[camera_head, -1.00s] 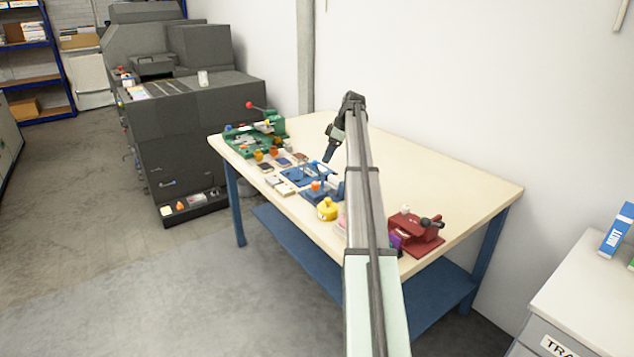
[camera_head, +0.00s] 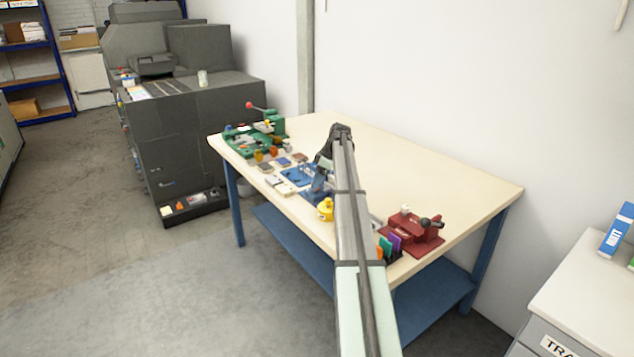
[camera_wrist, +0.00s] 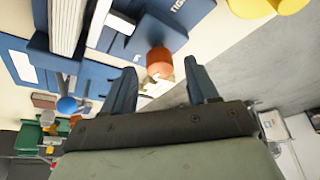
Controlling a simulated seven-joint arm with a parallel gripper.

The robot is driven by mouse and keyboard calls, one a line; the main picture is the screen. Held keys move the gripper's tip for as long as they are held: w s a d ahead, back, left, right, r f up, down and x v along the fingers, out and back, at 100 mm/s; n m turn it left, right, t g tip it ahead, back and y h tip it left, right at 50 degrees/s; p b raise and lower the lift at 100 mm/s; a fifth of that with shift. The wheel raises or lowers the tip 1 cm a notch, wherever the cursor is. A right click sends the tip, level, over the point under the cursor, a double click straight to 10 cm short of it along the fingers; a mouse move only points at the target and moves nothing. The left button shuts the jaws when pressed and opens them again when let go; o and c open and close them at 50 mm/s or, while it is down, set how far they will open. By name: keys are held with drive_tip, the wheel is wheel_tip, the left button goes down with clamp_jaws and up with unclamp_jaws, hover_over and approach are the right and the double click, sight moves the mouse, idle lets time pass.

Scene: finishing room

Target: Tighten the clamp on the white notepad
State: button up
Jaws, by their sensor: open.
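In the wrist view my gripper (camera_wrist: 161,86) is open, with its two blue fingers apart. An orange knob (camera_wrist: 159,61) on a blue clamp fixture (camera_wrist: 133,38) shows in the gap between the fingertips; I cannot tell whether they touch it. The fixture carries a label that seems to start "TIGH". White stacks of sheets, apparently the white notepad (camera_wrist: 97,22), stand beside the fixture at the upper left. In the head view my gripper (camera_head: 319,181) is over the blue fixtures (camera_head: 296,177) on the table, and my arm hides part of them.
A yellow knobbed thing (camera_head: 325,209) stands close by, also in the wrist view (camera_wrist: 252,7). A blue knob (camera_wrist: 66,104) is left of my fingers. A green device (camera_head: 250,140) stands at the table's far end, a red one (camera_head: 411,231) at the right. The table's back is clear.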

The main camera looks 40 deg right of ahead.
drive_tip(key=shift+w+a+f, duration=0.15)
drive_tip(key=shift+f, duration=0.35)
drive_tip(key=shift+c, duration=0.2)
drive_tip(key=c, duration=1)
